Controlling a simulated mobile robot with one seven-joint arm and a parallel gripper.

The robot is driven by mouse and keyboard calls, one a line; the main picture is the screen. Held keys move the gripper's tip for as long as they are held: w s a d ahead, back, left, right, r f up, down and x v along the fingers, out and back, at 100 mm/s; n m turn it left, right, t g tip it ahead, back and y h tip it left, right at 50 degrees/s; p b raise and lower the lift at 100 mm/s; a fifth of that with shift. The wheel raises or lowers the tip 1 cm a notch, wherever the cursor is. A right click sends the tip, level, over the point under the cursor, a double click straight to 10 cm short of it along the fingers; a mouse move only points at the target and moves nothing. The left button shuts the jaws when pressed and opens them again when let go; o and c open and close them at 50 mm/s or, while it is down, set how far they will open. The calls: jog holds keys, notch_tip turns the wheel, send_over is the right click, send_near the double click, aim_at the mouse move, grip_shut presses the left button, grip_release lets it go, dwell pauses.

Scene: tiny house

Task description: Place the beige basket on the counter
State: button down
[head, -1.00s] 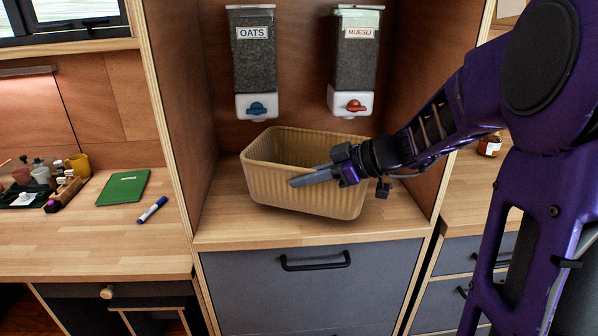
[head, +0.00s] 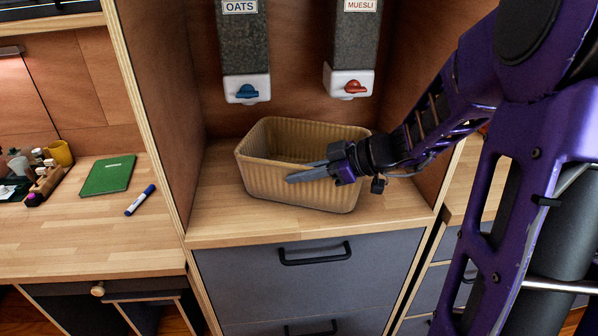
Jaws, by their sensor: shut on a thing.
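The beige basket (head: 262,178) is a ribbed, open rectangular tub with nothing seen inside it. It is in the middle of the head view, inside the wooden niche, at the counter (head: 225,222). Whether its base touches the counter or hangs just above it, I cannot tell for sure. My gripper (head: 305,172) reaches in from the right and is shut on the basket's near wall, with one finger showing outside it. The other finger is mostly hidden.
An oats dispenser (head: 245,88) and a muesli dispenser (head: 349,82) hang above the basket. Wooden side panels bound the niche. Grey drawers (head: 300,285) are below. A green book (head: 108,174) and a blue marker (head: 140,200) lie on the left worktop. The counter's front strip is clear.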

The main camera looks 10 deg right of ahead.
jog(key=shift+f+b, duration=0.15)
jog(key=shift+b, duration=0.15)
jog(key=c, duration=1)
grip_release()
jog(key=shift+r+p, duration=0.35)
jog(key=shift+p, duration=0.15)
jog(key=v, duration=1.2)
jog(key=shift+f, duration=0.15)
